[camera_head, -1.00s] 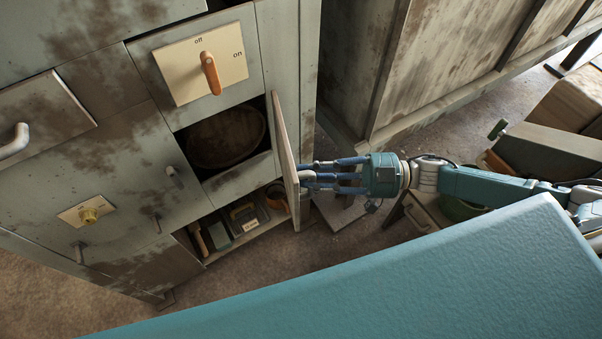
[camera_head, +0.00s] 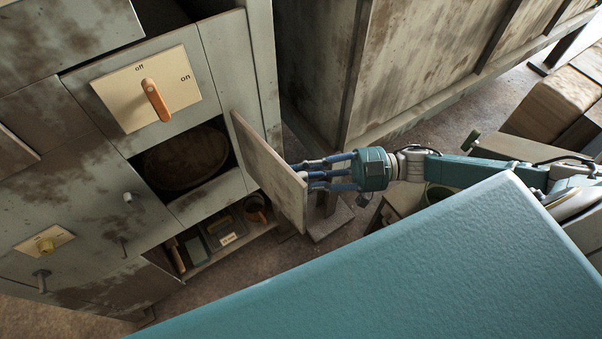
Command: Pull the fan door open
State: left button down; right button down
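The fan door (camera_head: 268,170) is a thin, worn grey panel standing open, swung out from the right side of a dark opening in the cabinet. A round fan cover (camera_head: 185,160) shows inside that opening. My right gripper (camera_head: 308,173) comes in from the right, with its blue fingers at the door's outer side near its free edge. The fingers are close together around a small pale piece there that looks like the door's handle; the fingers mostly hide it. My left gripper is not in view.
The cabinet (camera_head: 70,190) has an orange on/off switch (camera_head: 156,100) above the opening and a low shelf with boxes (camera_head: 222,228) below. A tall grey cabinet (camera_head: 420,65) stands behind. My teal body fills the lower right. Bare floor lies below the door.

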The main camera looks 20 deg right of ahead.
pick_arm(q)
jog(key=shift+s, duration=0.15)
pick_arm(e)
jog(key=shift+s+f, duration=0.1)
jog(key=shift+f, duration=0.05)
jog(key=c, duration=1.6)
grip_release()
jog(key=shift+d, duration=0.1)
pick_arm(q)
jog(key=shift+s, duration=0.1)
pick_arm(e)
jog(key=shift+o, duration=0.2)
jog(key=shift+s, duration=0.1)
jog(key=shift+d, duration=0.1)
jog(key=v, duration=1.2)
